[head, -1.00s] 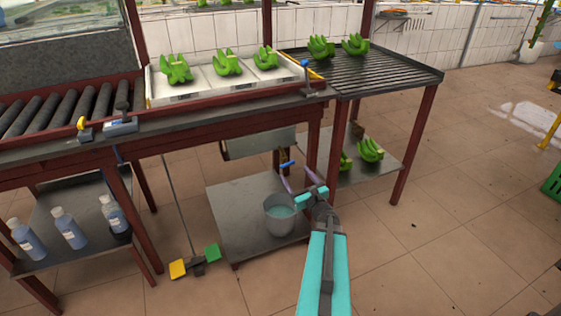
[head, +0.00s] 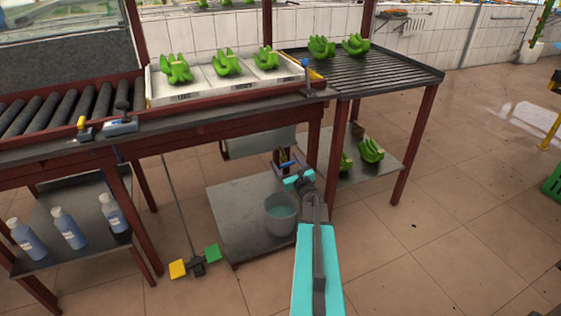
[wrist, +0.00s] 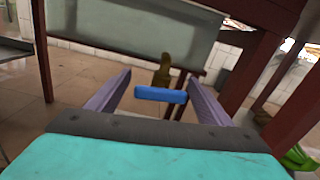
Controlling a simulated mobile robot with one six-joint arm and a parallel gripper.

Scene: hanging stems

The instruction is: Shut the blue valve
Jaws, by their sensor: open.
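The blue valve handle (wrist: 161,95) lies nearly level across a brass valve body (wrist: 163,72) in the wrist view. In the head view the blue handle (head: 288,164) shows under the bench, above the bucket. My gripper (wrist: 160,92) is open, with one purple finger on each side of the handle. The handle appears between the fingers, and I cannot tell whether they touch it. In the head view my gripper (head: 290,172) reaches in under the bench beside the red leg and partly hides the valve.
A grey bucket (head: 281,222) of bluish liquid stands on the low metal shelf (head: 232,215) below the valve. A grey tank (wrist: 125,48) hangs behind it. Red legs (head: 333,150) stand close on the right. Yellow and green pedals (head: 196,264) lie on the floor.

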